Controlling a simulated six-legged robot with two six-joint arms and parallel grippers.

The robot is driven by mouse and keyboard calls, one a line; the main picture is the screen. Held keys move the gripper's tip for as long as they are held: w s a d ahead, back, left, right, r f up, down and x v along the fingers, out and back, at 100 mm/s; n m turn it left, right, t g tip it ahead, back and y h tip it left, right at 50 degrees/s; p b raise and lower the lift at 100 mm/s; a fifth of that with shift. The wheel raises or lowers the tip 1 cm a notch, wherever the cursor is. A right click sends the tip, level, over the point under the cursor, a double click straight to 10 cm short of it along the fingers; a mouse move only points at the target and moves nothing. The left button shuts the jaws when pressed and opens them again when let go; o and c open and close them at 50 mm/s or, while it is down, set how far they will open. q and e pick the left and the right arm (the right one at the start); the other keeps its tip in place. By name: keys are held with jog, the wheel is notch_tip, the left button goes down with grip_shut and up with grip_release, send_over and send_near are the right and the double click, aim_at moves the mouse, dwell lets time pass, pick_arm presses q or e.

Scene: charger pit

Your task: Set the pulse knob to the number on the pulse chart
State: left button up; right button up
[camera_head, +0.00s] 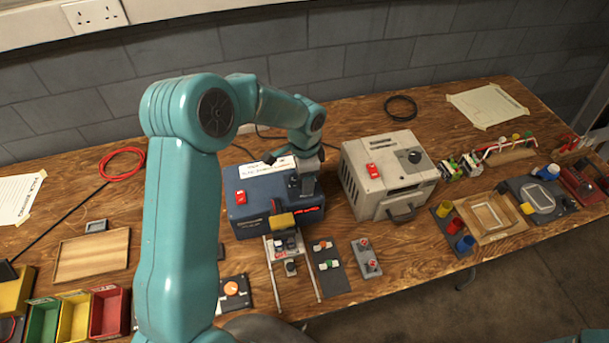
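A blue box (262,196) with a red switch (241,198) stands mid-bench, with a handwritten white label (264,167) on top, too small to read. My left gripper (303,190) is at the right part of this box, pointing down. It hides what is under it, and its fingers are too small to read. A grey-white box (363,175) to the right has a dark round knob (413,157). An orange knob (232,288) sits on a dark plate at the front. I cannot tell which knob or sheet is the pulse one. My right gripper is not in view.
Paper sheets lie at the far left (17,198) and back right (487,106). Coloured bins (73,322) stand front left beside a wooden tray (92,256). A metal rail frame (314,287) and small switch plates stand before the boxes. Cups and fixtures crowd the right.

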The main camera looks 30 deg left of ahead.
pick_arm(q)
notch_tip(320, 180, up, 16)
jog(key=shift+r+b, duration=0.2)
jog(key=shift+b, duration=0.25)
dwell(0.4)
